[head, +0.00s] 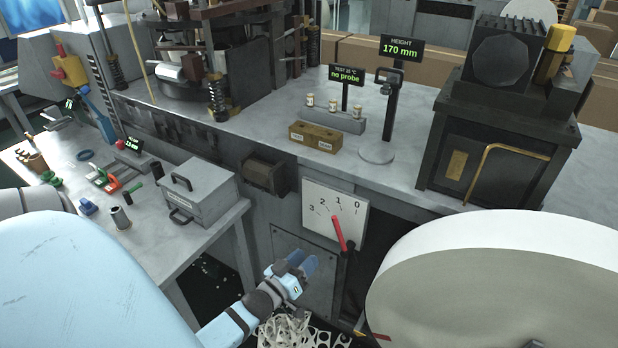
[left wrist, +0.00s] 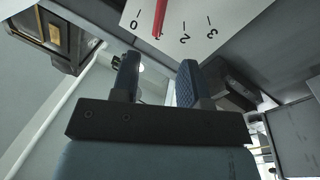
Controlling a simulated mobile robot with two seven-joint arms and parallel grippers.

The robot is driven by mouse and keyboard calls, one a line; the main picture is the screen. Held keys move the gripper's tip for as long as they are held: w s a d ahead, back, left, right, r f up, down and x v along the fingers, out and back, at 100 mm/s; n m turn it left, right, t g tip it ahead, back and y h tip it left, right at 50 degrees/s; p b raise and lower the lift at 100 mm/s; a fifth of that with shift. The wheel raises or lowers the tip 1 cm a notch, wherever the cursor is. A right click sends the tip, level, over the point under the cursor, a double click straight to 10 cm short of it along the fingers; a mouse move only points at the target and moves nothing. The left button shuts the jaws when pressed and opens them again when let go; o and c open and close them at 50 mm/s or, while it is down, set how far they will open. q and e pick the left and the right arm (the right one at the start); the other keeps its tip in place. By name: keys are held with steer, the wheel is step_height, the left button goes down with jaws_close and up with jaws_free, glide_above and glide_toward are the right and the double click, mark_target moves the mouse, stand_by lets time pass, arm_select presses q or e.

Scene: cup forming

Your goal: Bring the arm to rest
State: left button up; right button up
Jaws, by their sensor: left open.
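My left arm comes in from the lower left of the head view. Its left gripper (head: 303,262) is open and empty, in front of the grey cabinet, a little left of and below a red lever (head: 338,232). The lever lies in front of a white dial plate (head: 322,205) marked 0 to 3. In the left wrist view the two fingers of the left gripper (left wrist: 160,85) stand apart with nothing between them. The dial plate (left wrist: 185,35) and the red pointer (left wrist: 159,18) show just beyond the fingertips. My right gripper is not in view.
A large white round drum (head: 480,270) fills the lower right. A side table (head: 150,245) on the left holds a grey toolbox (head: 195,190) and small tools. The bench (head: 390,180) carries a height gauge (head: 390,110) and a dark furnace-like box (head: 490,150). Perforated scrap (head: 290,330) lies below the gripper.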

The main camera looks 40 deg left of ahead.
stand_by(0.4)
arm_select(q)
steer(key=s+d+f+m+g+h, duration=0.2)
steer(key=s+d+m+g, duration=0.3)
steer(key=d, duration=0.6)
steer(key=s+d+f+m+g+h, duration=0.2)
steer(key=s+d+g, duration=0.1)
steer(key=s+d, duration=0.55)
step_height(320, 180, up, 14)
steer(key=p, duration=1.7)
steer(key=shift+w+m, duration=0.3)
steer(key=shift+w, duration=0.15)
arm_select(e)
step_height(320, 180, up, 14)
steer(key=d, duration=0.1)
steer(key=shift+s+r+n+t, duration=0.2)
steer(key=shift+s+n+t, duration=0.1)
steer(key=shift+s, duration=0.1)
